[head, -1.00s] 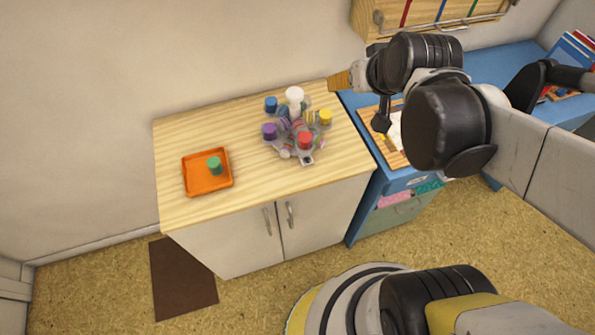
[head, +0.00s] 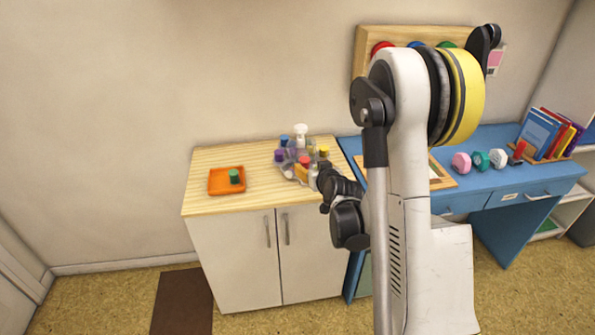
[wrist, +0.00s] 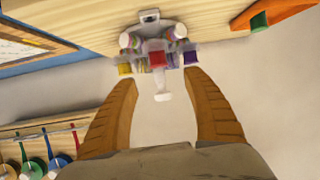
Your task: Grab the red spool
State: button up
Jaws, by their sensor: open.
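The red spool (head: 304,160) sits on a grey rack (head: 287,170) with several other coloured spools on the wooden cabinet top. In the wrist view, the red spool (wrist: 157,60) shows between a yellow spool (wrist: 124,68) and a purple spool (wrist: 190,57). My gripper (wrist: 160,79) is open and empty, its orange fingers spread with the red spool seen in the gap between their tips.
An orange tray (head: 214,187) holding a green spool (head: 234,177) lies on the cabinet top (head: 205,160), left of the rack. A white bottle-like piece (head: 300,134) rises at the rack's back. A blue desk (head: 500,175) with stamps and books stands to the right.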

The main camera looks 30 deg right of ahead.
aim_at(306, 161)
jog(key=b+x, duration=0.3)
jog(key=x, duration=0.6)
jog(key=shift+s+d+f, duration=0.1)
jog(key=shift+d+f, duration=0.05)
jog(key=shift+f, duration=0.05)
jog(key=shift+w, duration=0.3)
jog(key=c, duration=1.1)
